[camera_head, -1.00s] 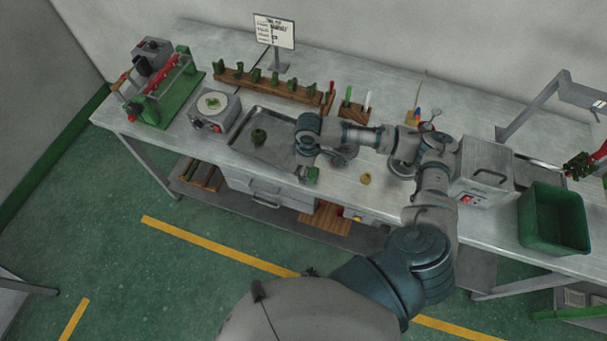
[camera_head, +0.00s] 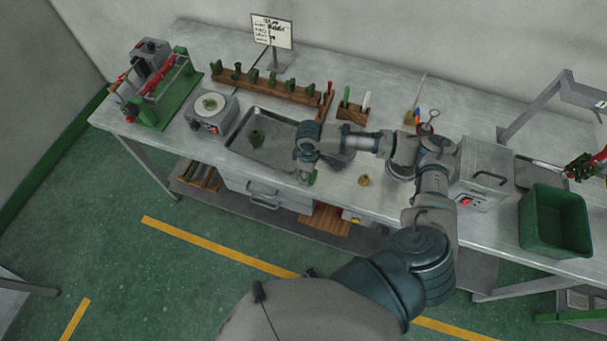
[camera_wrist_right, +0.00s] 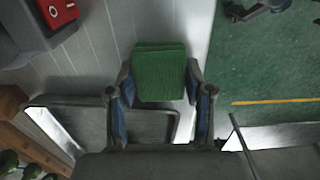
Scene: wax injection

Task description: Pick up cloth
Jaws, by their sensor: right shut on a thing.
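The cloth (camera_wrist_right: 160,72) is a green folded stack in the right wrist view, near the table's edge. My right gripper (camera_wrist_right: 161,80) has a finger on each side of it and is shut on it. In the head view only a small green part of the cloth (camera_head: 312,178) shows below my right gripper (camera_head: 309,168), at the table's front edge, right of the metal tray. The wrist covers the rest. I cannot tell whether the cloth is clear of the table. My left gripper is not in view.
Behind are a wooden rack (camera_head: 262,87) and a pen block (camera_head: 352,114). A green bin (camera_head: 553,222) stands far right.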

